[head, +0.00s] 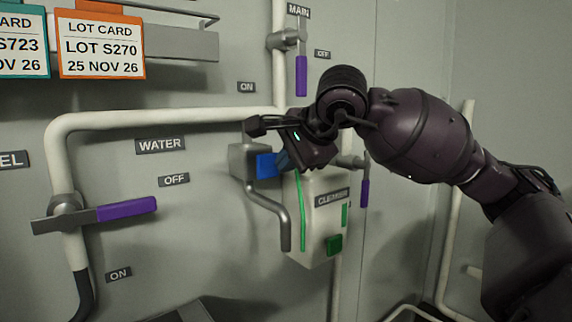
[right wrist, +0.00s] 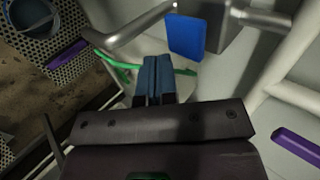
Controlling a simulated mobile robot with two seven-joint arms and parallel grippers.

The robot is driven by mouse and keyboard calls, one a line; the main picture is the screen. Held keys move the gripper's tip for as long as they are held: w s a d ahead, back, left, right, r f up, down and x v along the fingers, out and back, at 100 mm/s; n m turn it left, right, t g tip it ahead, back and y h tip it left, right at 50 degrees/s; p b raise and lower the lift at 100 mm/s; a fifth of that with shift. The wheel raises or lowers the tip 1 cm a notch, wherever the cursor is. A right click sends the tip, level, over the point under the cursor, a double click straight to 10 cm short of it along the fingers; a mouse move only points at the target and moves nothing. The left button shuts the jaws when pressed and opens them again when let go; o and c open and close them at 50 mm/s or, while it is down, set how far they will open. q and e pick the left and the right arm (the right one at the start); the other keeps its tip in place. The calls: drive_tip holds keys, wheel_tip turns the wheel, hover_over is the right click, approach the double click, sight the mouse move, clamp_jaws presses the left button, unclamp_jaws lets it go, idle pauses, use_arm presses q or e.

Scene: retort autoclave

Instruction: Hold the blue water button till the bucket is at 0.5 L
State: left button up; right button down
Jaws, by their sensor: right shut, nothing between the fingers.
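The blue water button (head: 266,165) sticks out from a grey housing on the wall, under the WATER pipe. My right gripper (head: 284,160) is just right of it in the head view, with its fingers near the button's edge. In the right wrist view the blue button (right wrist: 187,35) is up and to the right of my shut, empty fingers (right wrist: 152,72), and a small gap shows between them. A round vessel with a blue inside, probably the bucket (right wrist: 32,18), is partly in view at the upper left; its level is unreadable. My left gripper is not in view.
The white CLEANER dispenser (head: 320,215) with a green button (head: 334,244) is just below my right gripper. A bent grey spout (head: 272,205) runs down beside it. A purple valve handle (head: 127,208) is at the left, another (head: 301,75) above. Lot cards (head: 101,40) hang at upper left.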

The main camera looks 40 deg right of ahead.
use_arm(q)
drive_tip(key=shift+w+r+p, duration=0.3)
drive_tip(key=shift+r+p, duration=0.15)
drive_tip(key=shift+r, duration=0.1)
use_arm(e)
drive_tip(key=v, duration=0.8)
drive_tip(key=shift+r, duration=0.4)
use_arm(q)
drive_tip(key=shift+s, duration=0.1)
use_arm(e)
drive_tip(key=shift+s, duration=0.1)
